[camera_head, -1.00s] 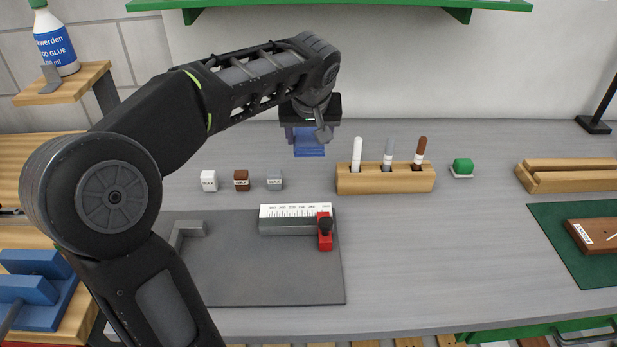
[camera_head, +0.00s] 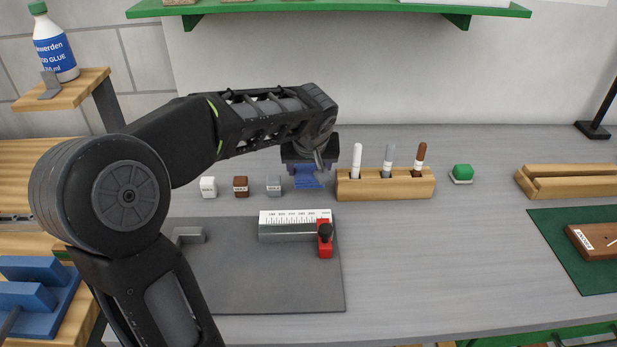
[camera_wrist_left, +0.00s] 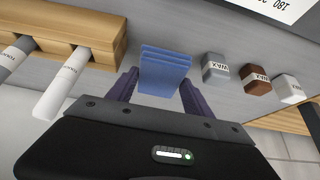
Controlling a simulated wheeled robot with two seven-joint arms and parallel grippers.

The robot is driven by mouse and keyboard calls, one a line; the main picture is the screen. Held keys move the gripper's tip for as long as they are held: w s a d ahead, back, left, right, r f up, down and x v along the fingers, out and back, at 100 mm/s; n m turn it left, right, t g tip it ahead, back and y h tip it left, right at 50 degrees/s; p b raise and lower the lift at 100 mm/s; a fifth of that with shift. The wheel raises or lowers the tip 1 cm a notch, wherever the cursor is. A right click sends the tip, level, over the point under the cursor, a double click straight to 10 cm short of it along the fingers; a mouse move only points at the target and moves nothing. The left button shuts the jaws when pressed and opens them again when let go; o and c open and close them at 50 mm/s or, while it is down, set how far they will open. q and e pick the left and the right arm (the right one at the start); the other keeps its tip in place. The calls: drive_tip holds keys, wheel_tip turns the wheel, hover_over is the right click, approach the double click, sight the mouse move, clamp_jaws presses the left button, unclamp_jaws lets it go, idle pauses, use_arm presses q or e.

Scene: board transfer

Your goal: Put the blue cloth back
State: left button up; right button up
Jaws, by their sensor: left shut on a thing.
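The blue cloth (camera_head: 306,178) is a small folded piece under my left gripper (camera_head: 308,166) in the head view. It also shows in the left wrist view (camera_wrist_left: 164,72), between the two fingers of the left gripper (camera_wrist_left: 157,90). The left gripper is shut on the cloth and points down. The cloth is at or close to the bench top, between the grey wax block and the marker holder; I cannot tell whether it touches the surface. My right gripper is not in view.
The wooden marker holder (camera_head: 385,186) with three markers stands just right of the cloth. Grey (camera_head: 274,185), brown (camera_head: 240,186) and white (camera_head: 208,187) wax blocks stand to its left. A grey mat (camera_head: 250,280) with a ruler stop (camera_head: 295,226) lies in front. The grey bench (camera_head: 440,250) is clear front right.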

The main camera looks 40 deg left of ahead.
sight(309, 175)
use_arm(q)
drive_tip(key=shift+f, duration=1.5)
drive_tip(key=shift+f, duration=0.2)
drive_tip(key=o, duration=1.3)
drive_tip(key=shift+r, duration=0.4)
drive_tip(key=v, duration=1.1)
drive_tip(key=shift+s+d+r, duration=0.2)
drive_tip(key=shift+r, duration=0.05)
